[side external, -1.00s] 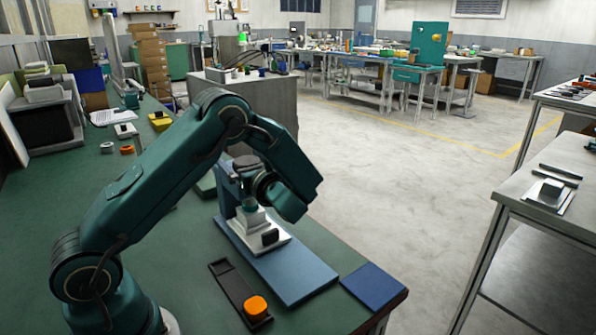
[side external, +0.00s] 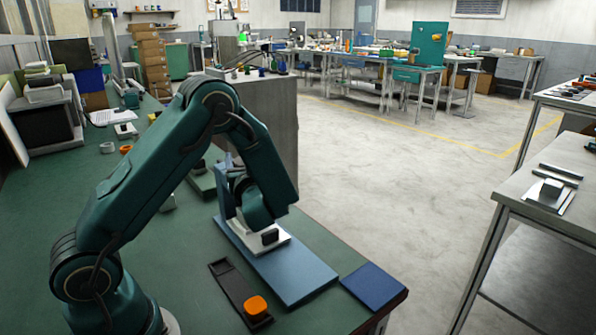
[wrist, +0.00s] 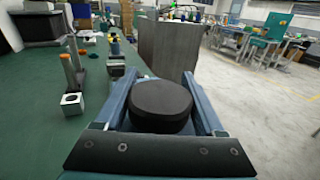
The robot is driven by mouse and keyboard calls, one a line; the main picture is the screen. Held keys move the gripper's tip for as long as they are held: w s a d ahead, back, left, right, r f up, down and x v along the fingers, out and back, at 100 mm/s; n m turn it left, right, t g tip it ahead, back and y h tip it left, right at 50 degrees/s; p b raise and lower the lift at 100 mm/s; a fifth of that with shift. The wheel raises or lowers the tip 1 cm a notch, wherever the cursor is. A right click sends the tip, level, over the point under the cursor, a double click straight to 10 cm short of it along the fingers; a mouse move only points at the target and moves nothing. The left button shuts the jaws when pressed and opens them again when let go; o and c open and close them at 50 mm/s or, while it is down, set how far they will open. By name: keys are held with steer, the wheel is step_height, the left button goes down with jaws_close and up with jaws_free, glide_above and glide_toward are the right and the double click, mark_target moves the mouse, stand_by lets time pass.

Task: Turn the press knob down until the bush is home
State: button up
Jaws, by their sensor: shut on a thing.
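The press stands on a long blue base plate (side external: 290,275) on the green bench, with a pale stepped block (side external: 280,243) carrying a small black part. The black round press knob (wrist: 161,105) fills the middle of the wrist view, between two blue bars. My gripper (side external: 240,192) is at the top of the press and shut on the knob; the exact finger contact is hard to see. In the side view my wrist hides the knob. I cannot make out the bush or how deep it sits.
A dark blue mat (side external: 374,287) lies at the bench corner. Left in the wrist view stand an orange-topped post (wrist: 73,65) and a pale square block (wrist: 72,104).

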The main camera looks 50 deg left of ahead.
steer(key=o, duration=1.4)
steer(key=shift+c, duration=0.2)
steer(key=shift+v, duration=2.55)
